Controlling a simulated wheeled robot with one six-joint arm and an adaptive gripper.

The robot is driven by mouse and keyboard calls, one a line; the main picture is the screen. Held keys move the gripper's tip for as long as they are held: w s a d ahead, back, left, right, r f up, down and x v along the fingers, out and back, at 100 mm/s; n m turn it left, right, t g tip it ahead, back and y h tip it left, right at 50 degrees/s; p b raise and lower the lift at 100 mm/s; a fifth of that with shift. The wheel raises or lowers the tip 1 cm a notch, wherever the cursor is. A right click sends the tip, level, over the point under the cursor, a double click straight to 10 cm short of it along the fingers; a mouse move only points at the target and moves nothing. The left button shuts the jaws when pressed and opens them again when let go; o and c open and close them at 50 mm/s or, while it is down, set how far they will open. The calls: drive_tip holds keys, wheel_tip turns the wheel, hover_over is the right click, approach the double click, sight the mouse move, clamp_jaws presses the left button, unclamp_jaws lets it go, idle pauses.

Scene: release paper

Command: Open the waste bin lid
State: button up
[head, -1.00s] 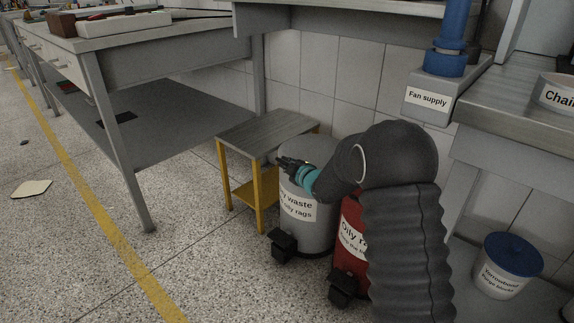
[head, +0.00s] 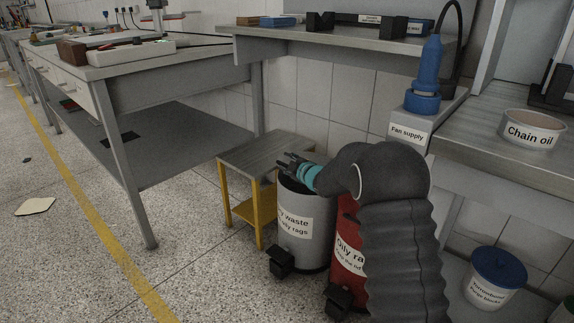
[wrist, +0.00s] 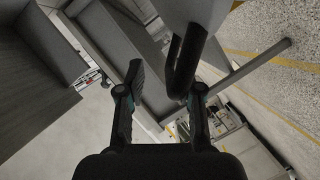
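The grey waste bin (head: 308,240) stands on the floor at the centre of the head view, with a white label. A dark opening (head: 293,186) shows at its top. My gripper (head: 285,160) is above the bin's left rim, pointing left. In the wrist view my gripper (wrist: 163,90) has its fingers apart, with nothing clamped between them. A black bent handle (wrist: 185,65) hangs close to the right fingertip, below a pale grey surface (wrist: 192,14) that looks like the bin's lid. I cannot tell whether finger and handle touch.
A small stool with yellow legs (head: 260,215) stands just left of the bin. A red oily rags bin (head: 347,250) is close on the right, partly behind my arm. Workbenches (head: 185,72) flank the area.

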drive_tip(key=shift+d, duration=0.2)
drive_tip(key=v, duration=1.2)
